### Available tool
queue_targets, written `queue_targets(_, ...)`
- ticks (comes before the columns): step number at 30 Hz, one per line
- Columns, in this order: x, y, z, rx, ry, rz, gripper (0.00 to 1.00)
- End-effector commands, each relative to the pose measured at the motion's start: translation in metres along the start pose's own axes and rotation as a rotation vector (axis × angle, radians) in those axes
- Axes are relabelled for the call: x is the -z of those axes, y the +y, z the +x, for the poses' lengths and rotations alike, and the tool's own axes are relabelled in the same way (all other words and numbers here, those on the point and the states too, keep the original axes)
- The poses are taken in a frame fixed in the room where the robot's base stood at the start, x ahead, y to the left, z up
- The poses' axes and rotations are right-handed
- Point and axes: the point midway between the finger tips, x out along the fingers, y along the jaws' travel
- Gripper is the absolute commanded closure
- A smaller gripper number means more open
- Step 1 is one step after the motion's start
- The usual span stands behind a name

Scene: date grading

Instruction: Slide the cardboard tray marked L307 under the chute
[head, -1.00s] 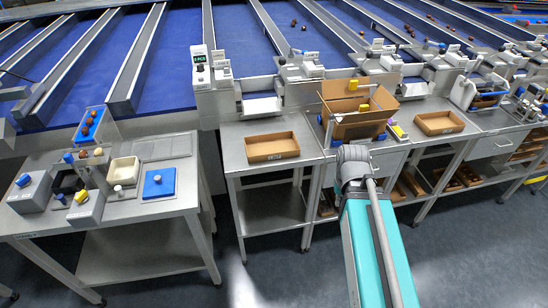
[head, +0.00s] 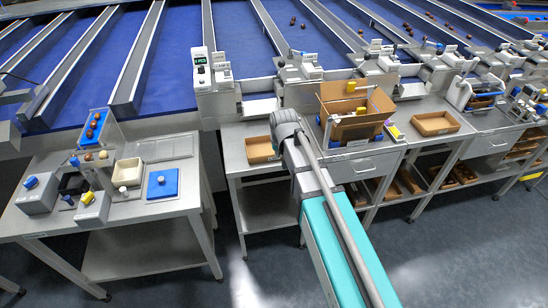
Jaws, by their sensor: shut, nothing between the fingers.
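A shallow brown cardboard tray (head: 264,160) lies on the metal table at the middle left, its right part hidden behind my wrist. A second similar tray (head: 435,124) lies further right, on the table beyond the open cardboard box. Any marking, L307 included, is too small to read on either. A pale chute-like outlet (head: 259,107) of the grading line sits just behind the left tray; the tray is in front of it. My gripper's fingers are not visible; my grey wrist hides the end of the arm, over the left tray's right side.
A tall open cardboard box (head: 352,132) stands right of my wrist, with yellow clips. A scale with a display (head: 202,70) stands behind the left tray. A separate side table (head: 60,215) at left holds a blue-lidded box and small devices. Bare tabletop (head: 235,150) shows left of the tray.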

Motion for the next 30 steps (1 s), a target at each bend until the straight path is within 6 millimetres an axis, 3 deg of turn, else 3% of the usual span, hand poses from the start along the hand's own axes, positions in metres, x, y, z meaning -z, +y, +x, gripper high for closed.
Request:
queue_targets(14,-0.001,0.000,0.004,0.000,-0.001,0.000,1.00)
queue_targets(30,-0.002,-0.001,0.041,0.000,-0.001,-0.001,1.00)
